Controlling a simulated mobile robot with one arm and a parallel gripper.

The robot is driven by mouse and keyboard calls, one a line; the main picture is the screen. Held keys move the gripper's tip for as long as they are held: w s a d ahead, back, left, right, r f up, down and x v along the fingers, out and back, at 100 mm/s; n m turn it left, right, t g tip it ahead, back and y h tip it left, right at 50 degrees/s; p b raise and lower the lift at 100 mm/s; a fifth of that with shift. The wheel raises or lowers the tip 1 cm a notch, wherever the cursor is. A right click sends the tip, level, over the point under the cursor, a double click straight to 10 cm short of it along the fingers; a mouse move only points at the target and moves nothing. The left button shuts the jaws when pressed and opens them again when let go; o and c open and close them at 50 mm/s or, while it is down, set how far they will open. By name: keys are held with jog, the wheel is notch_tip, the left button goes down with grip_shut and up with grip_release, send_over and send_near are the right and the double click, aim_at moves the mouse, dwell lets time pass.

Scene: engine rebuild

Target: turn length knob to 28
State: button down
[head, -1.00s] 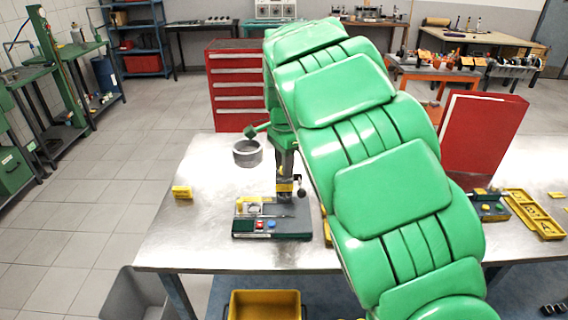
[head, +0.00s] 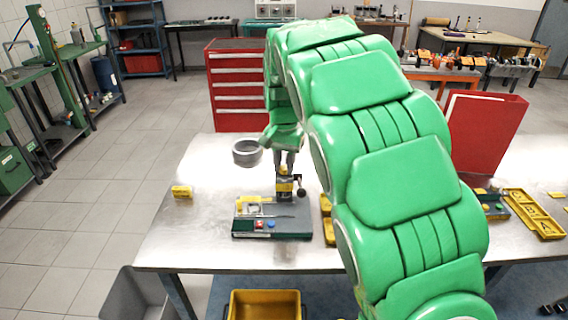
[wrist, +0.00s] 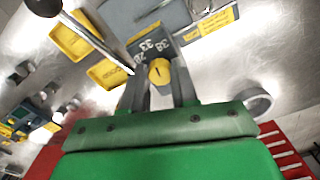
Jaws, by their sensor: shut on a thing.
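The yellow length knob (wrist: 159,72) sits between the two fingers of my gripper (wrist: 159,92) in the wrist view. A dark pointer line crosses its face. The numbers 28, 33 and 38 stand on the dark scale plate (wrist: 168,45) around it. The line runs roughly toward the numbers, but I cannot tell its exact reading. In the head view my gripper (head: 287,166) points down onto the yellow-marked post of the grey fixture (head: 272,226), shut on the knob. The knob itself is hardly visible there.
A grey ring (head: 246,153) stands on the metal table (head: 200,225) behind the fixture. A small yellow block (head: 182,192) lies to the left. Yellow trays (head: 535,214) lie at the right, near a red panel (head: 485,135). The table's left part is mostly clear.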

aim_at(285, 167)
jog(key=n, duration=0.5)
jog(key=shift+n, duration=0.3)
jog(key=n, duration=0.5)
jog(key=shift+n, duration=0.4)
jog(key=c, duration=0.9)
grip_release()
jog(key=shift+o, duration=0.2)
jog(key=shift+r, duration=3.9)
jog(key=shift+d, duration=0.1)
